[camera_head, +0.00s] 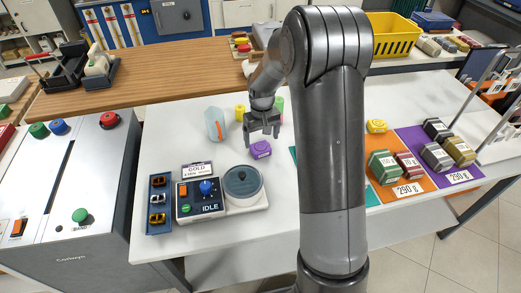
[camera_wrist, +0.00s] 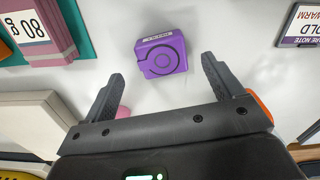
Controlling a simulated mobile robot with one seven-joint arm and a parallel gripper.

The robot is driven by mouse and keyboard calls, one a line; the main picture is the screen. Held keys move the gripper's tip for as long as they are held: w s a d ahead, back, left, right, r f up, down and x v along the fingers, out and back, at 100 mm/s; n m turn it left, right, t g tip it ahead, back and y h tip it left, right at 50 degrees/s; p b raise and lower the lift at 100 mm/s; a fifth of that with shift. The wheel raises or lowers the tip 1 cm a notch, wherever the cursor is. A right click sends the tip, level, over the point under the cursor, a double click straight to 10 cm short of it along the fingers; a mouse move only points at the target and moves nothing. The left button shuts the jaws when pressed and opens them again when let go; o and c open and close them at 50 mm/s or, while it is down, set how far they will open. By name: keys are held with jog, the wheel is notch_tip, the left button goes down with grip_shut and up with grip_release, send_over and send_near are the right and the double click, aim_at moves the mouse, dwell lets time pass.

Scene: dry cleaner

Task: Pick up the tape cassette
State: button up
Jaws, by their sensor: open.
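A small purple block (camera_head: 260,149) with a ring mark on its face and a pale label strip on its edge looks like the tape cassette. It lies on the white table. My gripper (camera_head: 262,131) points down just behind and above it. In the wrist view the cassette (camera_wrist: 161,46) shows between and a little beyond the two open fingertips (camera_wrist: 162,67). The fingers are apart from it and hold nothing. The label's text is too small to read.
A clear container (camera_head: 215,124) stands left of my gripper, and a yellow piece (camera_head: 239,112) stands behind it. A round-topped device (camera_head: 243,184) marked IDLE is at front left. Weight-marked blocks sit on coloured mats (camera_head: 452,176) at right. White table surrounds the cassette.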

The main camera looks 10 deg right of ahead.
aim_at(261, 147)
jog(key=shift+w+a+f, duration=0.1)
jog(key=shift+f, duration=1.3)
jog(key=shift+w+a+f, duration=0.1)
jog(key=shift+f, duration=1.25)
jog(key=shift+c, duration=0.4)
jog(key=c, duration=1)
jog(key=shift+r, duration=0.1)
